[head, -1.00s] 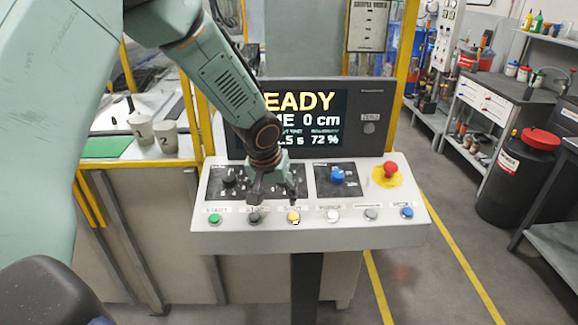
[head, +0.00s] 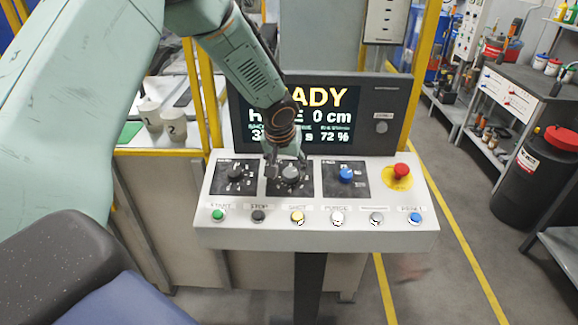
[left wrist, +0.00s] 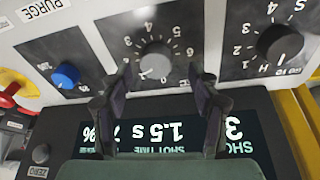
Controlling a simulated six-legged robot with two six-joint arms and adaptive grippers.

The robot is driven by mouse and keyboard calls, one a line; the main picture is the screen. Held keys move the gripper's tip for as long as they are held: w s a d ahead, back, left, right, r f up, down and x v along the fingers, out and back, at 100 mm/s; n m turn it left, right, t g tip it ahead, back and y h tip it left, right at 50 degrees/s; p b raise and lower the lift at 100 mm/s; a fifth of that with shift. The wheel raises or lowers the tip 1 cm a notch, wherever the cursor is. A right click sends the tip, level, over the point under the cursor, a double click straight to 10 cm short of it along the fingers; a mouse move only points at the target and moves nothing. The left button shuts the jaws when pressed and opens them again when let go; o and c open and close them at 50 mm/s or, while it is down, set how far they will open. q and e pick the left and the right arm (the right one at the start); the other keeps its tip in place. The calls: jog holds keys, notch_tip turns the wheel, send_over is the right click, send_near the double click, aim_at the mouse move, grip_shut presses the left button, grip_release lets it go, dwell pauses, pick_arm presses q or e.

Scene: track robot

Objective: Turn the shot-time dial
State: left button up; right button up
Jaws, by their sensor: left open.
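The shot-time dial is the grey round knob (head: 291,174) on the middle dark plate of the sloped control panel (head: 240,236). It shows upside down in the left wrist view (left wrist: 155,62), with numbers around it. My left gripper (head: 287,164) is open just above the panel, at the far side of this knob. In the left wrist view its two fingers (left wrist: 164,88) are spread, with the knob between and a little beyond their tips. I cannot tell whether a finger touches it. The screen shows "SHOT TIME" and 1.5 s in the left wrist view. My right gripper is out of view.
A black dial (head: 235,172) lies left and a blue knob (head: 346,175) right. A red emergency button (head: 401,171) stands at the panel's right. A row of coloured buttons, including green (head: 218,215) and yellow (head: 297,217), lines the front. The screen (head: 345,118) rises close behind the gripper.

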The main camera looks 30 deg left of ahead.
aim_at(291, 175)
pick_arm(q)
jog(key=shift+w+f, duration=0.7)
jog(key=shift+f, duration=0.3)
jog(key=shift+w+f, duration=0.1)
jog(key=shift+f, duration=0.05)
jog(key=shift+s+d, duration=0.15)
jog(key=shift+s, duration=0.05)
jog(key=shift+s+r, duration=0.2)
jog(key=shift+s, duration=0.05)
jog(key=shift+c, duration=0.4)
jog(key=shift+w+a+f, duration=0.1)
jog(key=shift+a, duration=0.1)
jog(key=shift+c, duration=0.6)
jog(key=shift+w+f, duration=0.15)
jog(key=shift+w, duration=0.15)
jog(key=c, duration=0.3)
jog(key=shift+d, duration=0.1)
jog(key=shift+c, duration=0.8)
jog(key=shift+s, duration=0.1)
jog(key=c, duration=0.4)
jog(key=shift+c, duration=0.5)
